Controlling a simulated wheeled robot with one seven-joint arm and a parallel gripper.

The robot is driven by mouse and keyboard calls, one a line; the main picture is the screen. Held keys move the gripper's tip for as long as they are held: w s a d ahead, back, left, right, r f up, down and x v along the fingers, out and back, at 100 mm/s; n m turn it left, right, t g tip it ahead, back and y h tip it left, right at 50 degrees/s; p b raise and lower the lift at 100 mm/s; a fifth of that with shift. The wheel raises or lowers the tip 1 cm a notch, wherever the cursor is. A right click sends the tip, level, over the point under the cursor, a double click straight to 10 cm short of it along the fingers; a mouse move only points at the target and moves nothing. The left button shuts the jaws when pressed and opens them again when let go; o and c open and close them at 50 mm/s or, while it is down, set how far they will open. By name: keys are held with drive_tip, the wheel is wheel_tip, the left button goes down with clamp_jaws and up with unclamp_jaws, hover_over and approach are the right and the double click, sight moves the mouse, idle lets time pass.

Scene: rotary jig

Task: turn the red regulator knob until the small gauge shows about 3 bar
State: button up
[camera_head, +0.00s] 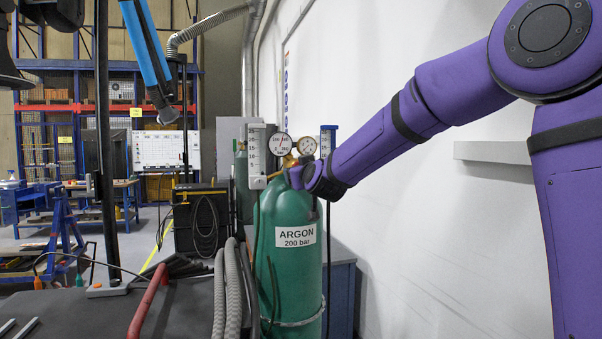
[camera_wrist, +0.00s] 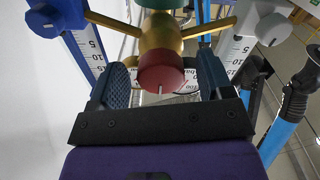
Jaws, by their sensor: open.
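The red regulator knob (camera_wrist: 161,72) sits at the front of a brass regulator body (camera_wrist: 160,33) in the wrist view. A white mark shows at its lower edge. My gripper (camera_wrist: 162,76) is open, with one finger on each side of the knob and visible gaps between. In the head view my gripper (camera_head: 297,177) is at the regulator on top of the green argon cylinder (camera_head: 283,262), and hides the knob. The small gauge (camera_head: 306,146) faces the head camera right of the larger gauge (camera_head: 280,144); its needle is too small to read.
Flow tubes stand left (camera_head: 257,156) and right (camera_head: 327,141) of the gauges, close to my gripper. A white wall (camera_head: 420,230) runs along the right. Grey hoses (camera_head: 226,290) and a dark cart top with a red handle (camera_head: 148,302) lie left of the cylinder.

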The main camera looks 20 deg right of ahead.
drive_tip(key=shift+w, duration=0.5)
drive_tip(key=c, duration=0.9)
